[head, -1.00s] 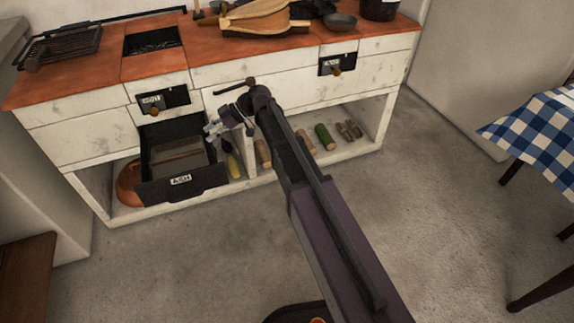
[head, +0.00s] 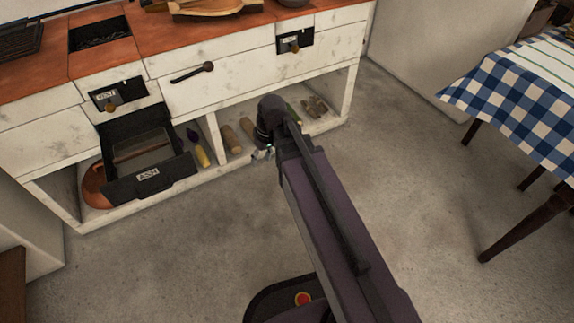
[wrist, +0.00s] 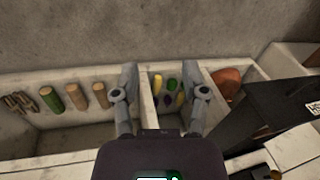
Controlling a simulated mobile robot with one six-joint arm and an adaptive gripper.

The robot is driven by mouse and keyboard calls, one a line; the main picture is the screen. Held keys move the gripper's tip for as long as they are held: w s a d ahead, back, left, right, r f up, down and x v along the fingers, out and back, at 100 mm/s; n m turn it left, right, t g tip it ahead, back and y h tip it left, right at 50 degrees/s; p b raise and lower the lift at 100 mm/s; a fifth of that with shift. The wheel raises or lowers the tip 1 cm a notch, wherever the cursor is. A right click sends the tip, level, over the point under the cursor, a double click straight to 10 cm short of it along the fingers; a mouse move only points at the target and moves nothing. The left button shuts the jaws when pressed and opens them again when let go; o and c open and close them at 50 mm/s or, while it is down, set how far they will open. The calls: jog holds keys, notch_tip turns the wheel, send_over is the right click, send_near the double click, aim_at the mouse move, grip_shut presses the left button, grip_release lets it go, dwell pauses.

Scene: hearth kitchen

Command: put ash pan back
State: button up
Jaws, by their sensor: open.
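The black ash pan (head: 125,190), labelled ASH, juts out of the white hearth front at the left, below a black vent plate. It looks level and shows a grey inside. In the wrist view the black pan (wrist: 250,122) lies at the right, partly cut off by the frame edge. My gripper (head: 263,153) is to the right of the pan, in front of the lower shelf, apart from it. In the wrist view its two fingers (wrist: 163,95) are spread with nothing between them.
The lower shelf holds several logs (head: 232,139), vegetables (head: 201,154) and a terracotta pot (head: 95,187). A vent plate (head: 117,95) with a knob sits above the pan. A table with a checked cloth (head: 520,95) stands at the right. The floor between is clear.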

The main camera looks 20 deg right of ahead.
jog(key=s+d+m+h, duration=0.2)
jog(key=s+d+m, duration=0.2)
jog(key=d, duration=0.3)
jog(key=shift+s+f+m+h, duration=0.25)
jog(key=shift+s+m+h, duration=0.05)
jog(key=shift+s, duration=0.05)
jog(key=shift+a, duration=0.1)
dwell(0.7)
